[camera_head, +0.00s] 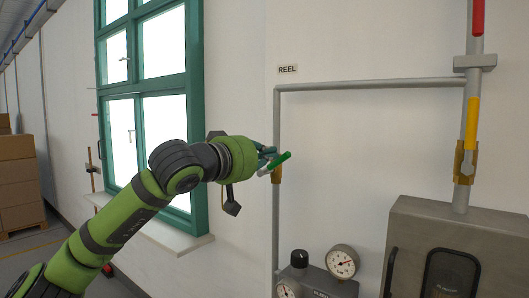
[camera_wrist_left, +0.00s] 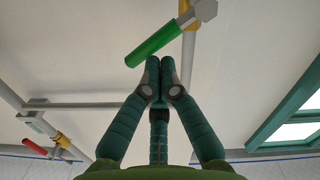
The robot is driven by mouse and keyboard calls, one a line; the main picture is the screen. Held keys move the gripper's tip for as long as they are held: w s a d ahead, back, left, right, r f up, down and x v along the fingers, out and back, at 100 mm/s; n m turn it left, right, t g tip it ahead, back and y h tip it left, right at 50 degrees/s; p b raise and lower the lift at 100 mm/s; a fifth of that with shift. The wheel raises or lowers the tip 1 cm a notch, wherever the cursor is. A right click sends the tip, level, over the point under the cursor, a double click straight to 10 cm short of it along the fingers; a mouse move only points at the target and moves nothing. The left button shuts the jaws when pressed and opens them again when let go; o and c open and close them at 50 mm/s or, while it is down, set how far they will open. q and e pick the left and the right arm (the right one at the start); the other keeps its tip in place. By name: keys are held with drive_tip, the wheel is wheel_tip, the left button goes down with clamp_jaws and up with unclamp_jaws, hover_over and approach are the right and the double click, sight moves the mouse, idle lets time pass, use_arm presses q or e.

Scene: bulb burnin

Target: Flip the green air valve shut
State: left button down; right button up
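The green air valve handle (camera_head: 281,160) sits on a brass valve body (camera_head: 277,176) on the vertical grey pipe below the REEL sign (camera_head: 287,69). The handle slants across the pipe, its free end toward the upper right in the head view. In the wrist view the green handle (camera_wrist_left: 152,45) runs from a hex nut (camera_wrist_left: 205,10) down to the left. My left gripper (camera_head: 266,156) is beside the handle. In the wrist view its fingertips (camera_wrist_left: 160,68) are together with nothing between them, close to the handle; contact is unclear. My right gripper is out of view.
A yellow-handled valve (camera_head: 472,125) and a red handle (camera_head: 478,16) sit on a pipe at the right. Below are a pressure gauge (camera_head: 342,262) and a grey metal box (camera_head: 455,225). A green-framed window (camera_head: 194,110) is behind my left arm.

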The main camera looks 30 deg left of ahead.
use_arm(q)
drive_tip(key=shift+d+f+m, duration=0.3)
drive_tip(key=shift+f+m, duration=0.05)
drive_tip(key=shift+m, duration=0.45)
drive_tip(key=shift+d+f+m, duration=0.4)
drive_tip(key=shift+f+m, duration=0.1)
drive_tip(key=shift+m, duration=0.6)
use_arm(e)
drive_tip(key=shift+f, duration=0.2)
use_arm(q)
drive_tip(key=shift+d+f+b, duration=0.2)
drive_tip(key=shift+f+b, duration=0.1)
drive_tip(key=shift+b, duration=0.1)
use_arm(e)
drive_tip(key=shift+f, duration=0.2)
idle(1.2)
use_arm(q)
drive_tip(key=shift+s+a+r+p, duration=0.1)
drive_tip(key=shift+s+r+p, duration=0.05)
drive_tip(key=shift+r+p, duration=0.35)
drive_tip(key=s+a+r+b, duration=0.1)
drive_tip(key=s+r+b, duration=0.1)
drive_tip(key=s, duration=0.8)
drive_tip(key=shift+s+a+r, duration=0.3)
drive_tip(key=shift+a+r, duration=0.05)
drive_tip(key=shift+r, duration=0.4)
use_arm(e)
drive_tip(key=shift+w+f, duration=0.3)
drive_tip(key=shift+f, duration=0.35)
